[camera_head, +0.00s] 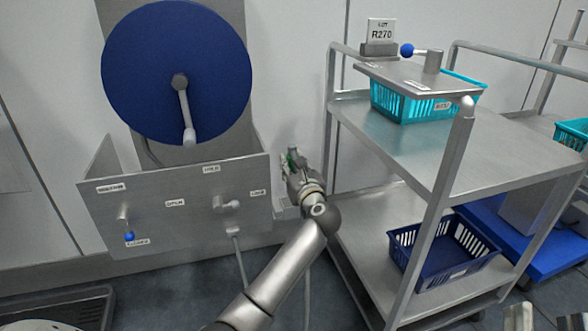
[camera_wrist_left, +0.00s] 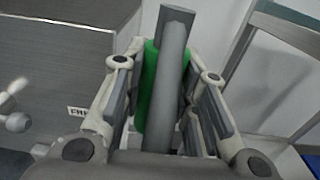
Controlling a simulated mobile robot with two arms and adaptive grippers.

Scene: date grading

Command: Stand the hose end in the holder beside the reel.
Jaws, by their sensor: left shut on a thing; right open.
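The reel (camera_head: 225,75) is a large blue disc with a grey crank, mounted on the wall at the left. My left gripper (camera_head: 292,162) is shut on the hose end, a grey tube with a green part, just right of the steel panel below the reel. In the left wrist view the green and grey hose end (camera_wrist_left: 170,90) lies between the fingers and points away from the wrist. A small grey bracket (camera_head: 285,210) beside the panel may be the holder; my gripper partly hides it. My right gripper (camera_head: 546,318) shows only its open fingertips at the bottom right edge.
The steel panel (camera_head: 170,225) carries labels, a blue-tipped lever (camera_head: 129,237) and a valve handle (camera_head: 228,204). A steel trolley (camera_head: 500,150) stands close to the right, with a teal basket (camera_head: 400,102) on top and a dark blue crate (camera_head: 440,277) below.

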